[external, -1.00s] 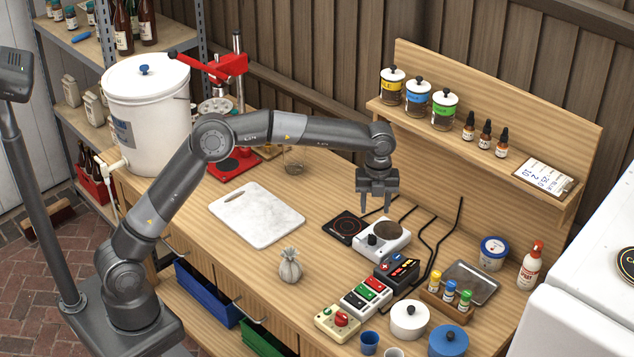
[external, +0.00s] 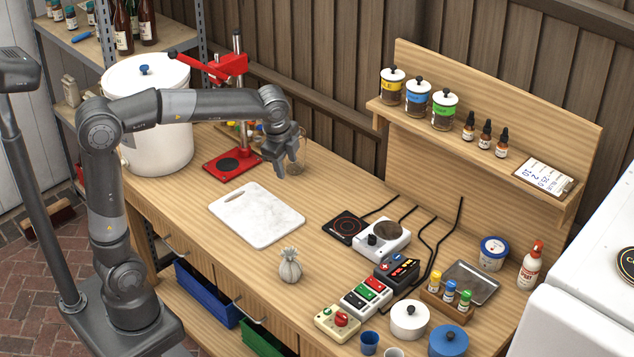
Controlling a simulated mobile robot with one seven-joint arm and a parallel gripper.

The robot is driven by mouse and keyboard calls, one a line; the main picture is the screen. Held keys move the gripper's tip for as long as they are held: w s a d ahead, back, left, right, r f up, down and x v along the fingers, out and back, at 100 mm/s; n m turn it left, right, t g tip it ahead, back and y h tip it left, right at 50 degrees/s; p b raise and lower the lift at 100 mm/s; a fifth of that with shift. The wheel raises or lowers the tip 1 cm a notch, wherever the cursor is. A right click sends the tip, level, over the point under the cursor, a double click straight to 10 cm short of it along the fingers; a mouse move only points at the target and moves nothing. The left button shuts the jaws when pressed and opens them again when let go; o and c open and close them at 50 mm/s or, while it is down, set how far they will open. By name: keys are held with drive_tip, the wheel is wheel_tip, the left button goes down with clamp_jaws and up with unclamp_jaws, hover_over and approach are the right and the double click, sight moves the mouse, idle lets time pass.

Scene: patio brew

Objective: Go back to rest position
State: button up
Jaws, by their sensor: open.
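My gripper (external: 286,172) is open and empty. It hangs above the back part of the wooden bench, with its fingers pointing down. It is behind the white cutting board (external: 257,212) and to the right of the red bottle capper (external: 232,163). A clear glass (external: 297,163) stands partly hidden behind the fingers; I cannot tell whether they touch.
A small tied sack (external: 290,266) sits in front of the board. A black hot plate (external: 345,227), a white stirrer (external: 383,238) and a button box (external: 366,297) stand to the right. Labelled jars (external: 418,97) line the shelf.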

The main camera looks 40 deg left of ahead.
drive_tip(key=s+a+f+n+t, duration=0.1)
drive_tip(key=s+a+f+n, duration=0.1)
drive_tip(key=s+a+n, duration=0.5)
drive_tip(key=s+a+f+n+t, duration=0.1)
drive_tip(key=s+a+n, duration=0.6)
drive_tip(key=s, duration=0.7)
drive_tip(key=shift+s+a+f+n+t+h, duration=0.4)
drive_tip(key=shift+f+n, duration=0.1)
drive_tip(key=shift+f, duration=0.4)
drive_tip(key=shift+c, duration=0.2)
